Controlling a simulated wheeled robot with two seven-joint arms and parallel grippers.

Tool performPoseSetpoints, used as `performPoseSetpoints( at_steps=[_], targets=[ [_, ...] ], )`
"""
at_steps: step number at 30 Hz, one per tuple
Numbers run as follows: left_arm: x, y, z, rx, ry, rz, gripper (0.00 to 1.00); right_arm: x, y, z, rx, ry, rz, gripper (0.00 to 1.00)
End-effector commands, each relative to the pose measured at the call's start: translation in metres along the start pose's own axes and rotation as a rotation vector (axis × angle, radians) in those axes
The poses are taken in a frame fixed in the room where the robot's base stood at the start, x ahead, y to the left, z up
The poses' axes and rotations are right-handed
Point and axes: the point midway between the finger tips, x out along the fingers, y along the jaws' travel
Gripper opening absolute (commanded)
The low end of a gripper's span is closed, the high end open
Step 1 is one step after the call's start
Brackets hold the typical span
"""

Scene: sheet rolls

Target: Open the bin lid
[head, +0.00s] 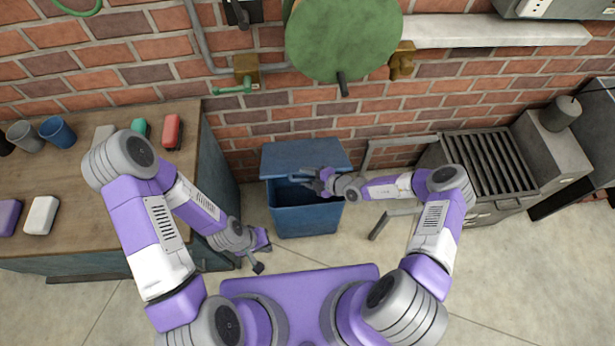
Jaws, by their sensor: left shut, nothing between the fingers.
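The blue bin (306,220) stands on the floor against the brick wall. Its lid (305,155) is raised and tilted back towards the wall, and the dark opening shows in front of it. My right gripper (304,179) reaches in from the right and is over the opening, just in front of the lid. I cannot tell whether it touches the lid or whether its fingers are apart. My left gripper (259,267) is shut and empty, low down, left of and nearer than the bin.
A wooden workbench (75,150) with cups and small blocks stands to the left. A grill (488,165) stands to the right. The floor in front of the bin is clear.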

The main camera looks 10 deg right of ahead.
Motion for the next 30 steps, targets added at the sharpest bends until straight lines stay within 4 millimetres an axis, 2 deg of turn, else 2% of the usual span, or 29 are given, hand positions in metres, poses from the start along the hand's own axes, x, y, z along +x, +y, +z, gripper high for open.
performPoseSetpoints(
  at_steps=[8, 21, 30],
  targets=[
    [-0.001, 0.0, 0.0, 0.0, 0.0, 0.0, 0.0, -0.003, 0.0, 0.0, 0.001, 0.0, 0.0, 0.42],
    [-0.008, 0.003, 0.0, 0.0, 0.0, 0.0, 0.0, -0.068, 0.001, 0.001, -0.001, -0.002, 0.0, 0.42],
    [-0.008, 0.003, 0.0, 0.0, 0.0, 0.0, 0.0, -0.076, 0.0, 0.0, 0.001, 0.0, -0.001, 0.42]
  ],
)
